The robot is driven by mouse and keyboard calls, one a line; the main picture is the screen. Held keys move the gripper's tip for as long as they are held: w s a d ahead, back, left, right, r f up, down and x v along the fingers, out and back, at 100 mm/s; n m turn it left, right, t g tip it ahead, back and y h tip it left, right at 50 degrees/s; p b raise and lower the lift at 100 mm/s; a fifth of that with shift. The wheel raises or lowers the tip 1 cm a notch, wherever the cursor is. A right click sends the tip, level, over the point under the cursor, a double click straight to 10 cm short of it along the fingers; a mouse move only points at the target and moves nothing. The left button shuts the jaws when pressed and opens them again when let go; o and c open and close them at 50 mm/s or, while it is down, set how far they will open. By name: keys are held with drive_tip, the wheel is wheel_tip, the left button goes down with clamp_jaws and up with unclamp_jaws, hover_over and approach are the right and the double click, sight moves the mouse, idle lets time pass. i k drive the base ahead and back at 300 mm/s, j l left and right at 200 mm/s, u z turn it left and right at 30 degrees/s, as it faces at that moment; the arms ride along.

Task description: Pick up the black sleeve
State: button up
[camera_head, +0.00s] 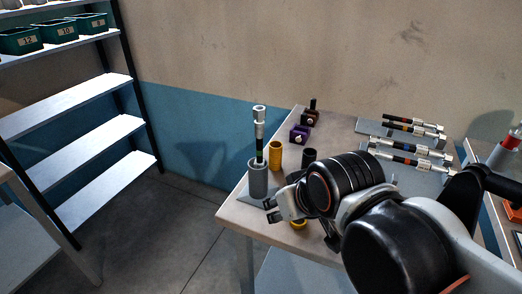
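The black sleeve (309,156) is a short dark hollow cylinder standing upright on the table, just behind my wrist. My arm partly covers its lower side. My gripper (301,224) is over the table's front part, nearer the camera than the black sleeve and apart from it. Its two fingers look spread, one to the left and one to the right, and I see no thing clamped between them. A yellow ring-like thing (298,224) shows low between the fingers, mostly hidden by the gripper.
A yellow sleeve (276,155) stands left of the black one. A grey holder (258,181) with an upright rod (260,130) is at the table's left edge. Several rods (405,144) lie on grey racks at right.

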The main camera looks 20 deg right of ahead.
sight(308, 163)
drive_tip(key=j+z, duration=0.15)
drive_tip(key=z, duration=0.3)
drive_tip(key=k+j+z, duration=0.1)
drive_tip(key=z, duration=0.4)
drive_tip(key=k+z, duration=0.1)
drive_tip(key=z, duration=0.35)
drive_tip(key=k+j+z, duration=0.1)
drive_tip(key=z, duration=0.4)
drive_tip(key=k, duration=0.15)
drive_tip(key=j+z, duration=0.05)
